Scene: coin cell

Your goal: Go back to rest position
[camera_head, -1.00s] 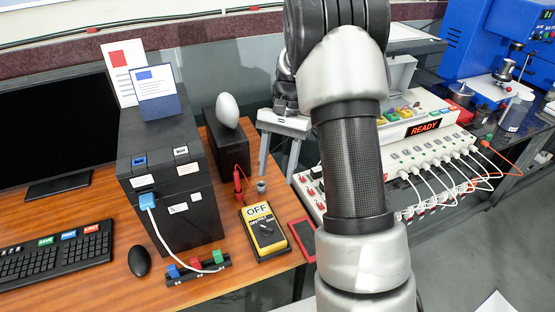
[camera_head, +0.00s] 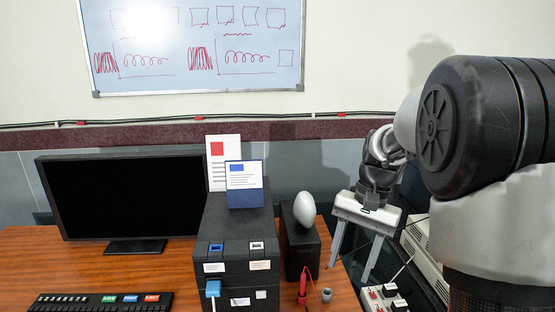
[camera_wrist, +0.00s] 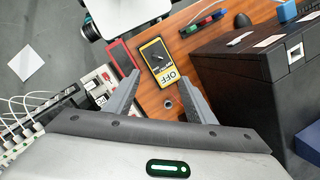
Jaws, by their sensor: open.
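My gripper (camera_head: 357,262) is at the right of the black box in the head view, hanging with its two grey fingers spread apart. It holds nothing. In the wrist view the fingers of my gripper (camera_wrist: 160,92) are wide apart, with the wooden desk and a small grey cylinder (camera_wrist: 168,103) seen between them. A yellow multimeter (camera_wrist: 158,62) marked OFF lies on the desk beyond the fingertips. My arm fills the right side of the head view and hides part of the bench there.
A black box (camera_head: 234,250) with sockets and a blue plug stands on the desk (camera_head: 130,262). A white egg-shaped object (camera_head: 304,209) sits on a smaller black block (camera_head: 299,247). A monitor (camera_head: 125,195) and keyboard (camera_head: 100,302) are left. A whiteboard (camera_head: 190,72) hangs behind.

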